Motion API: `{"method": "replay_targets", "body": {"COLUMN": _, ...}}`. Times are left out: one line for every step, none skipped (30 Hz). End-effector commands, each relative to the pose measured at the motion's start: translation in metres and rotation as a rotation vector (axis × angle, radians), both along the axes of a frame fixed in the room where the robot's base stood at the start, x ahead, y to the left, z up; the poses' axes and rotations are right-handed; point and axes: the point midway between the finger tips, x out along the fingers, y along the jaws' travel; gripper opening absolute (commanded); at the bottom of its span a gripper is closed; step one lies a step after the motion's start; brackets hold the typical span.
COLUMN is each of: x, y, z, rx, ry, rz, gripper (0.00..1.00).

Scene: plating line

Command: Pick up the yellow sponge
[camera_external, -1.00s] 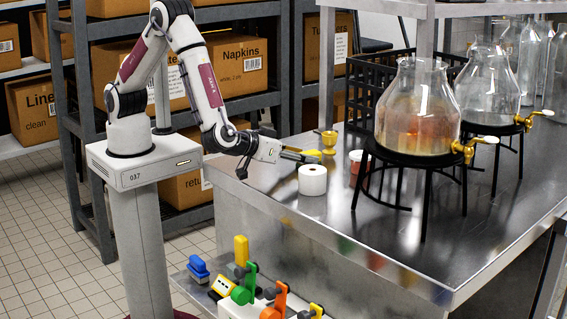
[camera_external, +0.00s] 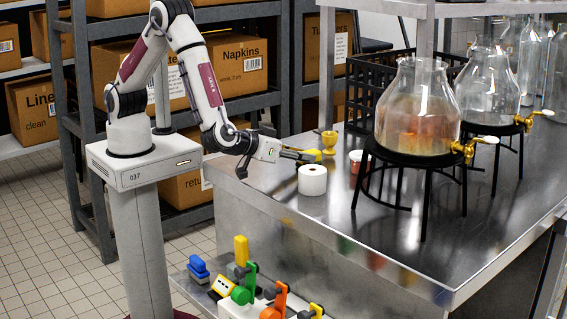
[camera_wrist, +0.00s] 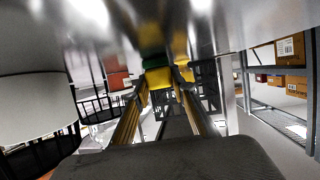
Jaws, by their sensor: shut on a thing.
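My gripper (camera_external: 303,155) reaches in from the left over the near left part of the steel counter (camera_external: 430,262). Its fingers are shut on the yellow sponge (camera_external: 312,152), of which only a small yellow patch shows in the external view. In the wrist view the sponge (camera_wrist: 159,78) shows as a yellow block with a green part, between the tips of my gripper (camera_wrist: 160,87). I cannot tell whether it still touches the counter.
A white roll (camera_external: 312,181) stands close in front of my gripper. Glass dispensers (camera_external: 416,105) on black stands and a black crate (camera_external: 372,85) are farther right. The counter's front right is clear.

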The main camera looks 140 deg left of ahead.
Motion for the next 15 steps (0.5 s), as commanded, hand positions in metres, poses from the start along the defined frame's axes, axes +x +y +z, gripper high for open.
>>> {"method": "replay_targets", "body": {"x": 0.0, "y": 0.0, "z": 0.002, "rx": 0.0, "ry": -0.001, "rz": 0.0, "gripper": 0.1}}
{"method": "replay_targets", "body": {"x": 0.0, "y": 0.0, "z": 0.003, "rx": 0.0, "ry": -0.002, "rz": 0.001, "gripper": 0.1}}
{"method": "replay_targets", "body": {"x": 0.0, "y": 0.0, "z": 0.006, "rx": 0.001, "ry": -0.002, "rz": 0.001, "gripper": 0.1}}
{"method": "replay_targets", "body": {"x": 0.0, "y": 0.0, "z": 0.008, "rx": 0.001, "ry": -0.003, "rz": 0.0, "gripper": 0.1}}
{"method": "replay_targets", "body": {"x": 0.0, "y": 0.0, "z": 0.01, "rx": 0.001, "ry": -0.003, "rz": 0.0, "gripper": 0.1}}
{"method": "replay_targets", "body": {"x": 0.001, "y": 0.0, "z": 0.013, "rx": 0.001, "ry": -0.003, "rz": 0.0, "gripper": 0.1}}
{"method": "replay_targets", "body": {"x": 0.001, "y": 0.0, "z": 0.016, "rx": 0.001, "ry": -0.002, "rz": 0.0, "gripper": 0.1}}
{"method": "replay_targets", "body": {"x": 0.001, "y": 0.0, "z": 0.019, "rx": 0.001, "ry": -0.003, "rz": 0.0, "gripper": 0.1}}
{"method": "replay_targets", "body": {"x": 0.0, "y": 0.0, "z": 0.023, "rx": 0.001, "ry": -0.004, "rz": -0.001, "gripper": 0.1}}
{"method": "replay_targets", "body": {"x": 0.0, "y": 0.0, "z": 0.026, "rx": 0.001, "ry": -0.004, "rz": -0.001, "gripper": 0.1}}
{"method": "replay_targets", "body": {"x": 0.001, "y": 0.0, "z": 0.03, "rx": 0.001, "ry": -0.004, "rz": -0.001, "gripper": 0.1}}
{"method": "replay_targets", "body": {"x": 0.0, "y": 0.0, "z": 0.035, "rx": 0.001, "ry": -0.004, "rz": 0.001, "gripper": 0.1}}
{"method": "replay_targets", "body": {"x": 0.0, "y": 0.0, "z": 0.039, "rx": 0.001, "ry": -0.004, "rz": 0.001, "gripper": 0.1}}
{"method": "replay_targets", "body": {"x": 0.0, "y": 0.0, "z": 0.043, "rx": 0.001, "ry": -0.004, "rz": 0.001, "gripper": 0.1}}
{"method": "replay_targets", "body": {"x": 0.0, "y": 0.0, "z": 0.048, "rx": 0.001, "ry": -0.005, "rz": 0.0, "gripper": 0.1}}
